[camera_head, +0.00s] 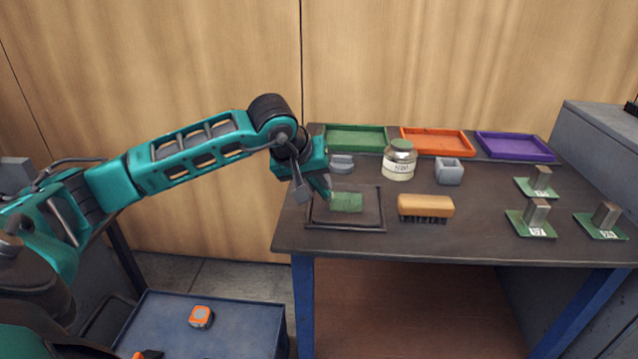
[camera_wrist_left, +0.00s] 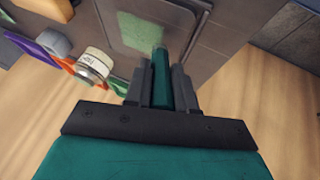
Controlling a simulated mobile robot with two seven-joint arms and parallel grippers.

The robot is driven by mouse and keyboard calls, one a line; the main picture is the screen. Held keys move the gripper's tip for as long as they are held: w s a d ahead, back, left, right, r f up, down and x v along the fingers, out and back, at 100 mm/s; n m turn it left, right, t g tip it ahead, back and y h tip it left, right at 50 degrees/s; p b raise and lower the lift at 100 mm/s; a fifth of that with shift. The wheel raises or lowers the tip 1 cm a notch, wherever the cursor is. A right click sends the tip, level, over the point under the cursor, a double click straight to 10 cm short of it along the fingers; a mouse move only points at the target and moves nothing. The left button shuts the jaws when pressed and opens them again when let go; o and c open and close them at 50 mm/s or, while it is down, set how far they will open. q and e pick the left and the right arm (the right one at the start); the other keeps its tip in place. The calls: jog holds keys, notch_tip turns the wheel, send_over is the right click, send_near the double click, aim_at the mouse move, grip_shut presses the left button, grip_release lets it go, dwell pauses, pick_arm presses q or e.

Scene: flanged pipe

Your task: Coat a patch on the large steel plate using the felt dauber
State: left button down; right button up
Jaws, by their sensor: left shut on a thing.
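The large steel plate (camera_head: 372,219) is a dark framed rectangle at the left front of the bench. A green patch (camera_head: 347,202) lies on its middle; it also shows in the left wrist view (camera_wrist_left: 138,32). My left gripper (camera_head: 325,190) is over the left part of the plate. It is shut on the felt dauber, whose dark green handle (camera_wrist_left: 160,78) stands between the fingers in the left wrist view. The dauber's far end points at the green patch. The frames do not show clearly whether its felt touches the plate. My right gripper is not in view.
A jar (camera_head: 399,160) with a green lid, a grey cup (camera_head: 449,171) and a grey lidded piece (camera_head: 341,163) stand behind the plate. A brush (camera_head: 425,206) lies right of it. Green, orange and purple trays line the back. Several blocks on green bases stand at right.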

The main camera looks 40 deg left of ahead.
pick_arm(q)
notch_tip(320, 180, up, 2)
jog(key=shift+w+d, duration=0.1)
jog(key=shift+d, duration=0.05)
jog(key=shift+r+p, duration=0.7)
jog(key=shift+r, duration=0.05)
jog(key=shift+r+p, duration=0.45)
jog(key=shift+r, duration=0.3)
jog(key=shift+r+p, duration=0.45)
jog(key=shift+r, duration=0.65)
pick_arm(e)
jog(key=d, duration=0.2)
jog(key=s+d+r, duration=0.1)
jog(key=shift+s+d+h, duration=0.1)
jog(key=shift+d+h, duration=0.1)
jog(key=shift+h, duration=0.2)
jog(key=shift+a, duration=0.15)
pick_arm(q)
jog(key=shift+d, duration=0.1)
